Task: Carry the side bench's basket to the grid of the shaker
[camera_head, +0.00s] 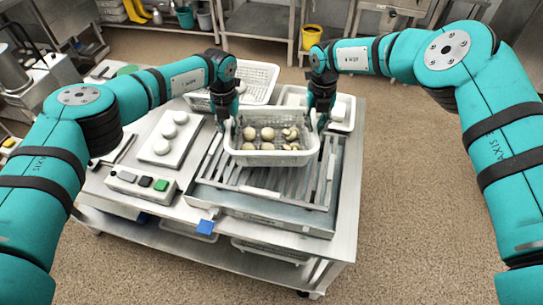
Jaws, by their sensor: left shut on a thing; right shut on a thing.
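A white perforated basket (270,157) with several round, pale pieces (268,134) inside hangs between my two grippers in the head view. My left gripper (228,122) is shut on the basket's left end. My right gripper (317,122) is shut on its right end. The basket looks level and sits over the far part of the shaker's metal grid (265,182). I cannot tell whether its underside touches the bars. The near bars of the grid are bare.
A control box with buttons (141,186) and a white plate with round pieces (168,137) are left of the grid. Behind are another white basket (258,79) and a white tray (342,114). Open floor lies right.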

